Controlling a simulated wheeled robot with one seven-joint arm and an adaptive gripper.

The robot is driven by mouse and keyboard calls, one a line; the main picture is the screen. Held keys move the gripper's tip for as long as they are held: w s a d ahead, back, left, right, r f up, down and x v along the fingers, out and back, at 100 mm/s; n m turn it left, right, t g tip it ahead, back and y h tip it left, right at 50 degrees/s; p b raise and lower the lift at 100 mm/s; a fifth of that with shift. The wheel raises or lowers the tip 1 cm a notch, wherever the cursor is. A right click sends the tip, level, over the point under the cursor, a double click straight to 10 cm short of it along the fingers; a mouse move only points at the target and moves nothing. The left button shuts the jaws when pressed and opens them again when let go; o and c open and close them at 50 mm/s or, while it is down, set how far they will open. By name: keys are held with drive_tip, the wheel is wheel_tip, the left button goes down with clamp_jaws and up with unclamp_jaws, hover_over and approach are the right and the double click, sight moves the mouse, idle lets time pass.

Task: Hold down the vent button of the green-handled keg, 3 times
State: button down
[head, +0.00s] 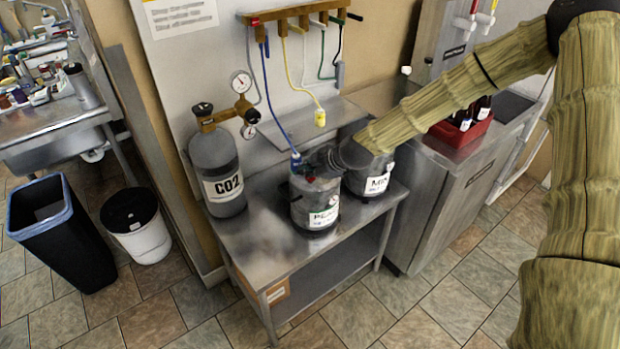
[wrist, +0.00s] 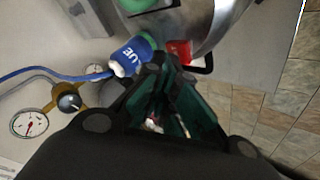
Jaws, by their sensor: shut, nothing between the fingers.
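The front keg (head: 300,208) is a short metal keg with a white label in green print, on the steel table. In the wrist view its rounded top (wrist: 205,22) shows, with a green part (wrist: 148,5) at the picture's upper edge. A blue connector (wrist: 132,55) and a small red piece (wrist: 180,50) sit on the keg top; I cannot tell for certain which piece is the vent button. My gripper (head: 322,160) is shut and empty, over the keg top. Its fingertips (wrist: 168,64) are close to the red piece; contact cannot be told.
A second keg (head: 372,182) stands behind to the right, partly hidden by my arm. A CO2 cylinder (head: 217,170) with gauges stands at the left of the steel table (head: 262,262). Hoses (head: 271,110) hang from a wall manifold (head: 300,14). Two bins stand on the floor at left.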

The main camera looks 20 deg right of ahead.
sight(308, 179)
drive_tip(key=shift+f+b, duration=0.35)
drive_tip(key=shift+f, duration=0.1)
idle(0.5)
drive_tip(key=shift+r, duration=0.15)
drive_tip(key=shift+r+p, duration=0.6)
drive_tip(key=shift+r, duration=0.3)
drive_tip(key=shift+r, duration=0.1)
drive_tip(key=shift+r+p, duration=1.35)
drive_tip(key=shift+r, duration=1.05)
drive_tip(key=shift+r+p, duration=1.7)
drive_tip(key=shift+r, duration=0.2)
drive_tip(key=shift+f, duration=0.1)
